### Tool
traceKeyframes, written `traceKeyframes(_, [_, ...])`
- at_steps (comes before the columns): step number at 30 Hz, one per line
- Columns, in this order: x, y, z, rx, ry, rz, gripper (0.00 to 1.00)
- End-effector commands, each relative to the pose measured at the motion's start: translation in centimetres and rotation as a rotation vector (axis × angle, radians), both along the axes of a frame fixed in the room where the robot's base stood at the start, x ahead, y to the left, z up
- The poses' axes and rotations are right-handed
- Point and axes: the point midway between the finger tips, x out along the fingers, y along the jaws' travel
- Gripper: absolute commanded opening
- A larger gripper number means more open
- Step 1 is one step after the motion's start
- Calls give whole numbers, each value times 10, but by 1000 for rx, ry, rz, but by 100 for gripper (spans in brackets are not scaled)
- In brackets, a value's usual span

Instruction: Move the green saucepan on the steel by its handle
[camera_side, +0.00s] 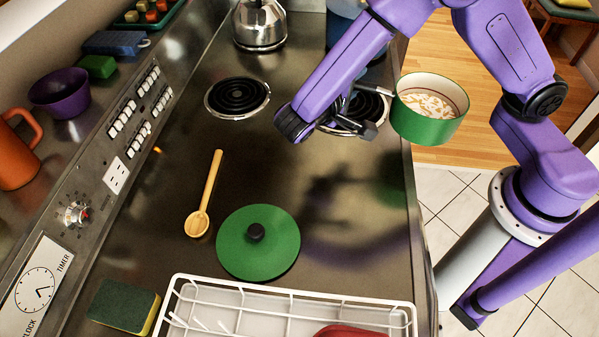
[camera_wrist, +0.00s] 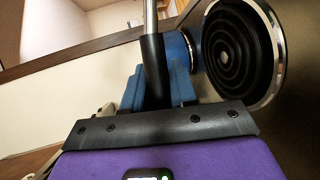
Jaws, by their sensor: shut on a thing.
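The green saucepan (camera_side: 425,128) is in the side view, right of centre, roughly upright, with pale pieces in its cream interior. It appears raised above the steel hob top (camera_side: 330,240), near its right edge. Its dark handle points left to my gripper (camera_side: 366,128), which is shut on it. In the wrist view the black handle (camera_wrist: 153,72) with its bright metal shank rises from between my jaws. The pan's body is mostly out of that view. My arm hides part of the hob behind the gripper.
Two coil burners (camera_side: 237,97) (camera_wrist: 232,52) lie behind my gripper. A kettle (camera_side: 259,25) stands at the back. In front are a wooden spoon (camera_side: 207,195), a green lid (camera_side: 258,243), a white rack (camera_side: 290,300) and a sponge (camera_side: 123,306). Steel right of the lid is bare.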

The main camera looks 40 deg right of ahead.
Motion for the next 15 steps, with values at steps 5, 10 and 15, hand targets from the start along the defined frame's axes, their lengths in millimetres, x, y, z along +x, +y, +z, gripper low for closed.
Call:
traceKeyframes(5, [-30, -3, -16, -7, 3, -306, 0])
traceKeyframes(10, [-61, -6, -28, -5, 3, -593, 0])
traceKeyframes(15, [-93, -5, -34, -6, 3, -880, 0])
